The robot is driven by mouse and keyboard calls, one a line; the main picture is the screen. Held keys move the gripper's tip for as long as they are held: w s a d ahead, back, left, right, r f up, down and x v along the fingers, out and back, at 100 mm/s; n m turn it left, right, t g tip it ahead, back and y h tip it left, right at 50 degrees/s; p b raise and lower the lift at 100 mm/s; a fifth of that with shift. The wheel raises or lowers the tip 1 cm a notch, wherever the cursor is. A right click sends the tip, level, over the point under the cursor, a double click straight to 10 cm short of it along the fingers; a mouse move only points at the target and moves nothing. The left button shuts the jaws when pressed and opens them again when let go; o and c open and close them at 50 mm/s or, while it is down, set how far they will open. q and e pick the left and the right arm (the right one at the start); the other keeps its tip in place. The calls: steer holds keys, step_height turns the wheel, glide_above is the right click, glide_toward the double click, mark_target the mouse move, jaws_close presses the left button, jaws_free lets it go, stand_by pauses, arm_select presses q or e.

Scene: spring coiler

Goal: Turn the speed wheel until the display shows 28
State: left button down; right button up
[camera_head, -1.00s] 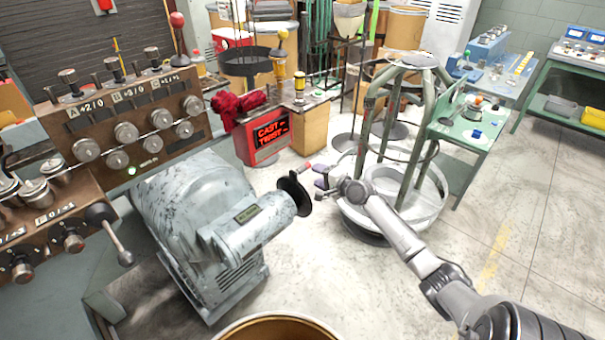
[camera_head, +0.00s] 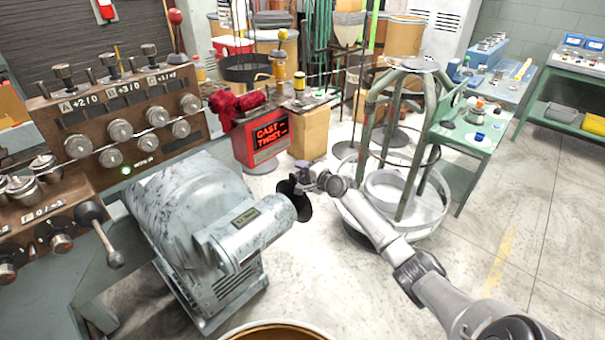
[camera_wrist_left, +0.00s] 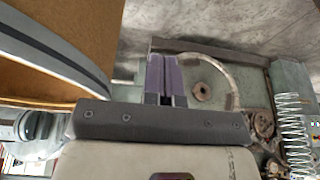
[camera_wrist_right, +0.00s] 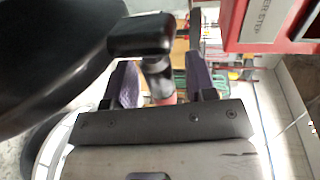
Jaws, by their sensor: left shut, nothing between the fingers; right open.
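The black speed wheel (camera_head: 297,203) sits on the end of the grey motor housing (camera_head: 245,228). My right gripper (camera_head: 304,172) is at its upper edge. In the right wrist view the wheel (camera_wrist_right: 45,60) fills the upper left, and its crank handle (camera_wrist_right: 158,75), black with a reddish end, lies between the open purple fingers (camera_wrist_right: 160,88). I cannot tell whether either finger touches it. A red display box (camera_head: 262,140) behind shows the words CAST and TWIST; I cannot read a number. My left gripper (camera_wrist_left: 165,78) is shut and empty in the left wrist view.
A brown control panel (camera_head: 120,125) with several knobs stands at the left. A green-grey round frame (camera_head: 400,150) stands right of the wheel, close to my right arm. A drum rim (camera_head: 275,330) is at the front.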

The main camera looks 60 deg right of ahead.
steer(key=shift+c, duration=0.3)
arm_select(q)
steer(key=shift+a, duration=0.2)
arm_select(e)
jaws_close()
